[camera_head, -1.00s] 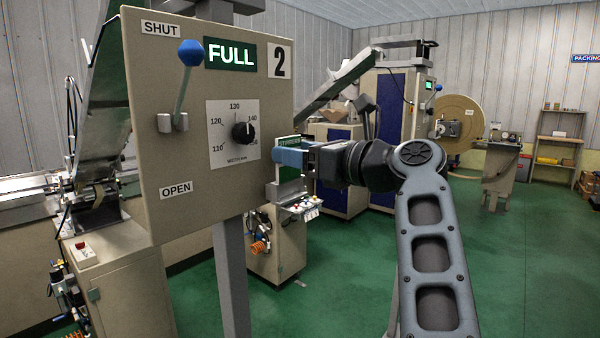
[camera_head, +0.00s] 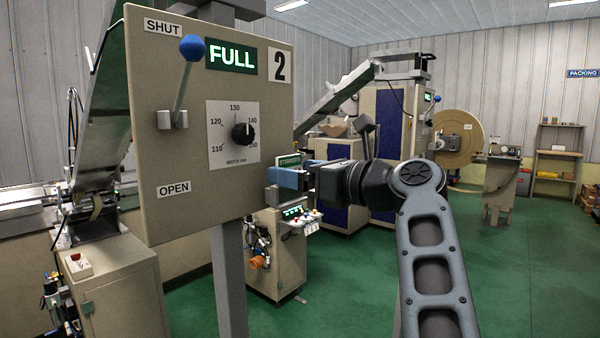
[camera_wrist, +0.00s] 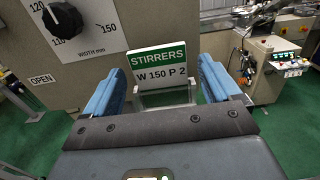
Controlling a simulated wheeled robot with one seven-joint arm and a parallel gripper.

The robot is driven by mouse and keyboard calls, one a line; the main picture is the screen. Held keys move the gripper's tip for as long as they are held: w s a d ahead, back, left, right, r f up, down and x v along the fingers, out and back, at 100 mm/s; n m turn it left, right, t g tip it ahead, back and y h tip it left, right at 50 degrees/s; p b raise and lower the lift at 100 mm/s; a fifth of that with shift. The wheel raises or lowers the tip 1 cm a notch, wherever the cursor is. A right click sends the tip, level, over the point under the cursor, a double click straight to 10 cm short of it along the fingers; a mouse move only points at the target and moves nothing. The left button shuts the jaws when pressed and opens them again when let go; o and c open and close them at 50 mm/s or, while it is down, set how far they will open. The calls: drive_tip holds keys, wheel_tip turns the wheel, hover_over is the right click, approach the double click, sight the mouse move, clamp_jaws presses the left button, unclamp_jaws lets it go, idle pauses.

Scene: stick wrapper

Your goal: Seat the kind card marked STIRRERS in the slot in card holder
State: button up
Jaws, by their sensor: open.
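The STIRRERS card (camera_wrist: 158,62), green above white and marked W 150 P 2, stands upright in the wrist view. Its lower edge meets the grey metal card holder (camera_wrist: 165,97); I cannot tell how deep it sits in the slot. My gripper (camera_wrist: 159,84) is open, with one blue finger on each side of the card and a gap at both sides. In the head view the card (camera_head: 289,160) shows just above my gripper (camera_head: 287,178), at the right edge of the panel. The holder is mostly hidden there by the fingers.
The beige panel (camera_head: 200,215) with its dial (camera_head: 242,133) and blue-knobbed lever (camera_head: 191,48) is close to the left of my gripper. A small control cabinet (camera_head: 277,262) stands behind and below. Green floor is free to the right.

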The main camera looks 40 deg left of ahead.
drive_tip(key=s+d+b, duration=0.1)
drive_tip(key=d, duration=1.1)
drive_tip(key=shift+b, duration=0.4)
